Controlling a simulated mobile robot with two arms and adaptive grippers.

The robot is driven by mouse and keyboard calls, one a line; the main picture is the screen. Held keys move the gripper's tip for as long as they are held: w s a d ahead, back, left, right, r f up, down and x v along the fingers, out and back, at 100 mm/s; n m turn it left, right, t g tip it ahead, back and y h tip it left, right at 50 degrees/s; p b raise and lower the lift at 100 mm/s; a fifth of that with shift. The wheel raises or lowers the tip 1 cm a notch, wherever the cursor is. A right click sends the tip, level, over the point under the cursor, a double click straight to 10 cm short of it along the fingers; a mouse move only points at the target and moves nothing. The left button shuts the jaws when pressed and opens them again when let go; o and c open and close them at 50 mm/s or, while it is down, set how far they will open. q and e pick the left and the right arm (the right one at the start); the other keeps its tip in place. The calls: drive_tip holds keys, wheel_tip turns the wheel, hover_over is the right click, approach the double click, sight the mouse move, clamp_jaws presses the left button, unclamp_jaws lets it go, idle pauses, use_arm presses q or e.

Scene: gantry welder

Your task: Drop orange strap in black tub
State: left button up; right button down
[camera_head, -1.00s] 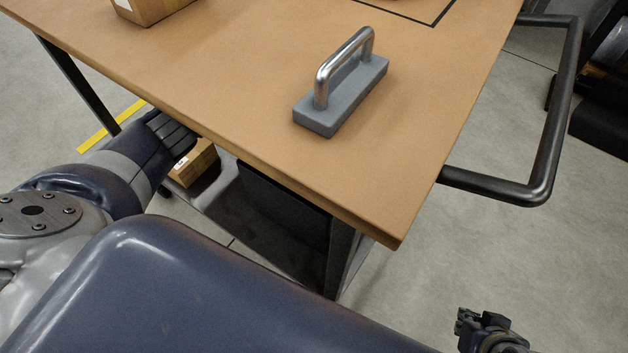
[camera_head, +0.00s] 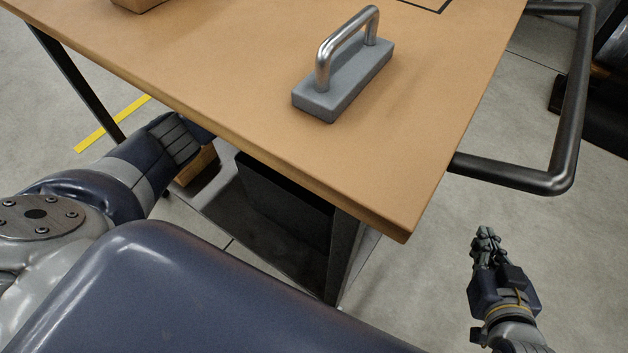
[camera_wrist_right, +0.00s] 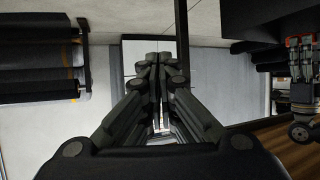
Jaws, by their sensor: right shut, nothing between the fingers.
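No orange strap can be made out in either view. A black open-topped box (camera_head: 285,200), which may be the black tub, stands on the lower shelf, partly hidden by the tabletop. My right gripper (camera_head: 486,238) is shut and empty, over the floor to the right of the table's near corner. Its closed fingers also show in the right wrist view (camera_wrist_right: 158,65). My left arm reaches toward the table's left edge, but its gripper is not in view.
The wooden table (camera_head: 220,60) carries a grey block with a metal handle (camera_head: 345,80). A cardboard box (camera_head: 197,165) is under the table. A dark tubular rail (camera_head: 570,110) juts from the right side. Open floor (camera_head: 420,270) lies below the rail.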

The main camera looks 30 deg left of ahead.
use_arm(q)
drive_tip(key=shift+f+b, duration=0.45)
drive_tip(key=shift+f, duration=0.35)
use_arm(e)
wheel_tip(320, 180, up, 6)
drive_tip(key=w+a+t+y, duration=0.1)
drive_tip(key=w+t, duration=0.1)
drive_tip(key=t, duration=0.1)
drive_tip(key=shift+w+a+t, duration=0.3)
drive_tip(key=shift+w, duration=0.05)
drive_tip(key=shift+r, duration=0.1)
use_arm(q)
drive_tip(key=o, duration=1.2)
drive_tip(key=shift+o, duration=0.2)
use_arm(e)
drive_tip(key=shift+r, duration=0.1)
